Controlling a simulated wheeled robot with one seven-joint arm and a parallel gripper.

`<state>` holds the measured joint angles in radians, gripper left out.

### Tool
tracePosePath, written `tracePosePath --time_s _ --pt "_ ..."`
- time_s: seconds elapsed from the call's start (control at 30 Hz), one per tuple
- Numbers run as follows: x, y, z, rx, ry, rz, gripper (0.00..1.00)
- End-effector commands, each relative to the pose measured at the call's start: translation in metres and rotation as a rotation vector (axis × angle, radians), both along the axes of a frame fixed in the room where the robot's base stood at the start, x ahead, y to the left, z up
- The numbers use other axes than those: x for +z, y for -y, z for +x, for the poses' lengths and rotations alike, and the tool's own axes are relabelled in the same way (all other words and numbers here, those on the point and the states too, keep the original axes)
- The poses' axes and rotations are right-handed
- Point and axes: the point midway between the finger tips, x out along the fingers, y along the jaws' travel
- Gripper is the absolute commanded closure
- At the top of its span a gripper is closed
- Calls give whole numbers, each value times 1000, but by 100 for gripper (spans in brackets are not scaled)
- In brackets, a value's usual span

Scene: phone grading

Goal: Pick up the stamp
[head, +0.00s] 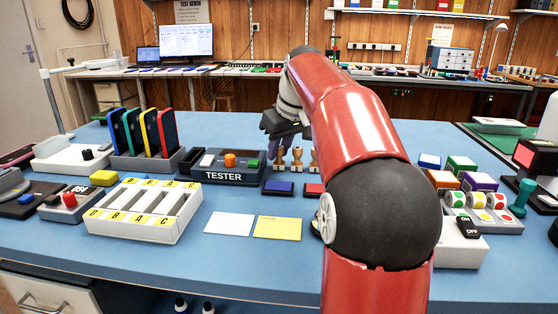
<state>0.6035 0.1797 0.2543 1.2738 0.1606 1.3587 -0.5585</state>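Wooden-handled stamps stand upright in a row behind the ink pads. The left stamp (280,158), the middle stamp (298,157) and the right stamp (314,158) show, the right one close to my arm's edge. My gripper (285,138) is dark and hangs just above and behind the stamps. Its fingertips are small and partly hidden, so I cannot tell how far apart they are or whether they touch a stamp. A blue ink pad (279,188) and a red ink pad (314,189) lie in front.
A tester box (229,168) stands left of the stamps. A rack of coloured phones (142,133) and a white lettered tray (144,211) are further left. White (229,223) and yellow (278,228) cards lie in front. Coloured boxes (462,166) stand right. My arm hides the middle right.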

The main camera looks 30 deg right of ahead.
Motion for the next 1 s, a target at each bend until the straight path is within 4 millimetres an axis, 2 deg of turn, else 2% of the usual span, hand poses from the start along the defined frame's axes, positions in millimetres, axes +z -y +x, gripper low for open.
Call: tracePosePath --time_s 0.03,0.1,0.33,0.47,0.57,0.9,1.0 --pt "0 0 0 0 0 0 91" --pt "0 0 0 0 0 0 100" --pt "1 0 0 0 1 0 100" --pt "8 0 1 1 2 -1 100" --pt "20 0 1 1 2 -1 100" --pt "84 0 1 1 3 -1 100" --pt "94 0 1 2 2 0 100"
